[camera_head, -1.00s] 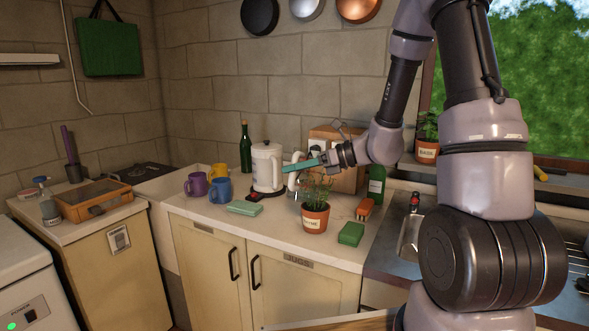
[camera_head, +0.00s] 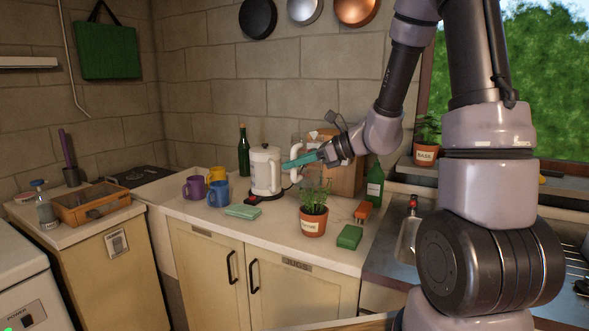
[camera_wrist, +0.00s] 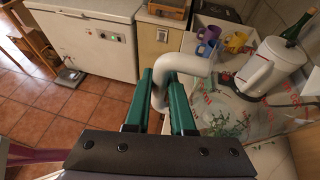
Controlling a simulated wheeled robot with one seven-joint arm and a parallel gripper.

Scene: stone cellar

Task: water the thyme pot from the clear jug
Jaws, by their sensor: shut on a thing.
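My gripper (camera_head: 288,164) is shut on the white handle (camera_wrist: 182,65) of the clear jug (camera_wrist: 212,103). The jug's see-through body shows in the wrist view with red marks on it; it is hard to make out in the head view. The thyme pot (camera_head: 313,225) is a terracotta pot with a pale label and a leafy green plant, standing upright near the counter's front edge. My gripper is above and behind it. In the wrist view the thyme leaves (camera_wrist: 226,127) show low, beside or through the jug.
A white kettle (camera_head: 262,172) stands close left of my gripper. Purple, blue and yellow mugs (camera_head: 217,194) are further left. A green bottle (camera_head: 375,186), an orange-topped item (camera_head: 363,211), a green block (camera_head: 349,237) and the sink (camera_head: 410,238) lie right. A basil pot (camera_head: 425,154) sits on the sill.

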